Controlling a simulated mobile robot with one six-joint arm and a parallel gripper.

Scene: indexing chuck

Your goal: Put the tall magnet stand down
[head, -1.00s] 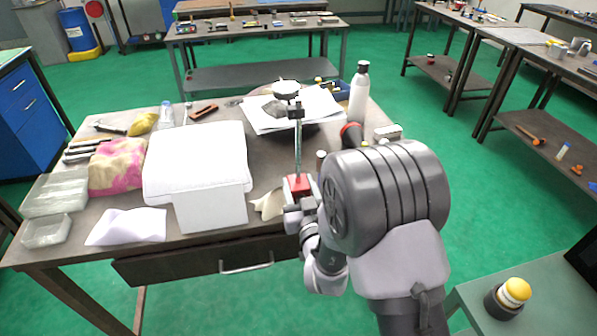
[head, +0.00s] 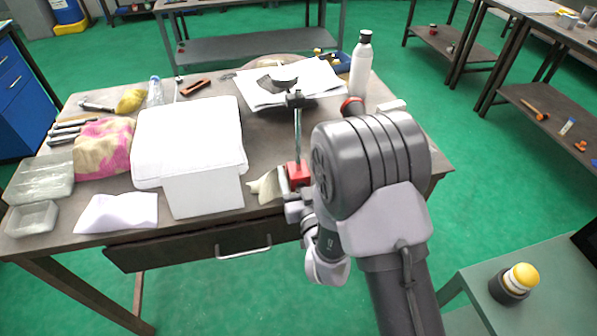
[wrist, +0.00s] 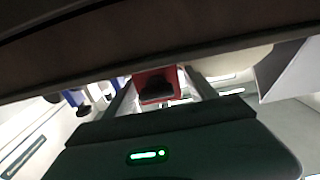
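The tall magnet stand has a red base (head: 298,172) and a thin upright metal rod (head: 297,135) with a dark clamp near its top. In the head view it looks upright over the table's front part, right of the white box. My gripper (head: 293,190) is shut on the red base, which also shows between the fingers in the wrist view (wrist: 157,85). My arm hides part of the gripper and base. I cannot tell whether the base touches the table (head: 222,222).
A pale rag (head: 267,187) lies just left of the base. A white covered box (head: 203,190) stands farther left. Behind are white sheets (head: 312,80), a white bottle (head: 361,65) and a red-ended item (head: 351,106). The table's front edge is close.

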